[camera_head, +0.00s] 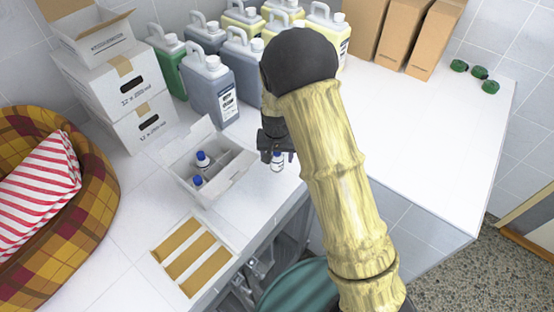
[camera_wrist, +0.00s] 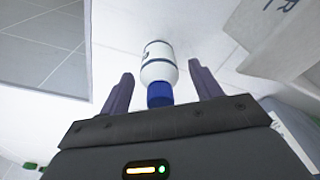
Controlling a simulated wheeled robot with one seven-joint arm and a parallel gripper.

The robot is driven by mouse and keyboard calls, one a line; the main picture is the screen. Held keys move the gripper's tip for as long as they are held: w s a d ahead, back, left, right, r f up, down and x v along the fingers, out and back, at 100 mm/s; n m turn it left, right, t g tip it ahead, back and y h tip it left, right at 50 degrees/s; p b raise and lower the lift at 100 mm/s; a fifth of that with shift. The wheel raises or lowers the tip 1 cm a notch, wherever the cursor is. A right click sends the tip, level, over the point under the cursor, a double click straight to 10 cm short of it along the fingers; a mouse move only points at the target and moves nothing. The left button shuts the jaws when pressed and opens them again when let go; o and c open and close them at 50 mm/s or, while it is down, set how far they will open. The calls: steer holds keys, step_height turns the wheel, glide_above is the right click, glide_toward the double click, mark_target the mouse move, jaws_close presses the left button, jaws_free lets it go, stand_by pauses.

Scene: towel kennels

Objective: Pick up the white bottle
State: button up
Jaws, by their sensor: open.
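The white bottle (camera_head: 277,162) stands on the white counter, just right of a white divided box, partly hidden by my gripper. In the wrist view the white bottle (camera_wrist: 158,66) has a blue cap pointing toward my gripper and dark bands on its body. My gripper (camera_wrist: 158,85) is open, with one finger on each side of the bottle's cap end and gaps on both sides. In the head view my gripper (camera_head: 277,152) is above and around the bottle's top; the fingers are hard to make out there.
The divided white box (camera_head: 222,180) holds two blue-capped bottles (camera_head: 203,160). A tray with tan strips (camera_head: 192,257) lies in front. Large jugs (camera_head: 212,90) and stacked cartons (camera_head: 117,85) stand behind. A plaid basket (camera_head: 95,190) is at left.

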steer(key=c, duration=1.1)
steer(key=shift+w+r+b, duration=0.1)
steer(key=shift+r+b, duration=0.5)
steer(key=shift+r, duration=0.2)
steer(key=shift+r+b, duration=0.6)
steer(key=shift+r, duration=0.35)
steer(key=shift+s+d+b, duration=1)
steer(key=shift+s+d, duration=0.9)
steer(key=shift+d, duration=0.45)
steer(key=shift+s+d+b, duration=0.95)
steer(key=shift+s+d, duration=0.95)
steer(key=shift+d, duration=0.45)
steer(key=shift+s+d+b, duration=1)
steer(key=shift+s+d, duration=0.9)
steer(key=shift+d, duration=0.45)
